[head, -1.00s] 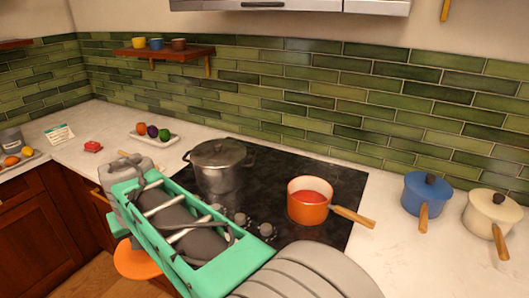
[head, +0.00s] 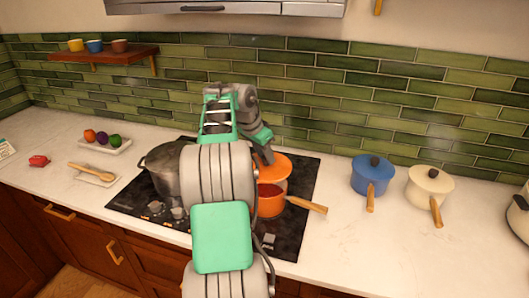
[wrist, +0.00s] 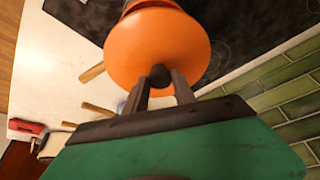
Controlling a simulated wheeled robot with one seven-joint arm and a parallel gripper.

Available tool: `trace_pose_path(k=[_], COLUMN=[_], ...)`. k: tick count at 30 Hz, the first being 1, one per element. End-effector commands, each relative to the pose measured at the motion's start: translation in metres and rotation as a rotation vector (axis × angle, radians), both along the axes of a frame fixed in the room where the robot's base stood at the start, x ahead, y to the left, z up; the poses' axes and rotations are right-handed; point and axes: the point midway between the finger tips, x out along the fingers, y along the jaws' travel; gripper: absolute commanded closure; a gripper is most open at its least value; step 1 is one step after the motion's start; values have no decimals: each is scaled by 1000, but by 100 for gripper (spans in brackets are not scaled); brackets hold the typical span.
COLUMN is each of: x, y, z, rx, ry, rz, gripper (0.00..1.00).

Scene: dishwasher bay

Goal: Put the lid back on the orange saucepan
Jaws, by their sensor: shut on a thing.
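The orange saucepan (head: 271,205) stands on the dark cooktop with its wooden handle pointing right. My gripper (head: 266,158) is shut on the dark knob of the orange lid (head: 283,168), above the far part of the saucepan. A gap shows between lid and pan at the near side; I cannot tell whether they touch at the back. In the wrist view the lid (wrist: 150,45) is seen from its knob side, with the knob between the fingertips (wrist: 160,78). It hides most of the pan.
A grey stockpot (head: 165,170) stands left of the saucepan, close to my arm. A blue saucepan (head: 371,178) and a cream saucepan (head: 430,188) stand on the counter to the right. The green tiled wall (head: 340,110) is behind. Counter right of the cooktop is clear in front.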

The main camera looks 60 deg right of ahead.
Motion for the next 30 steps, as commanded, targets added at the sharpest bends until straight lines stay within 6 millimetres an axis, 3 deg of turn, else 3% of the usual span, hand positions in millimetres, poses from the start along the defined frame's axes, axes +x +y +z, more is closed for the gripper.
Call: trace_pose_path(k=[19,30], x=[-1,-1], y=[0,0], z=[-59,-63], rx=[0,-1], ry=[0,0], rz=[-1,-2], gripper=[100,100])
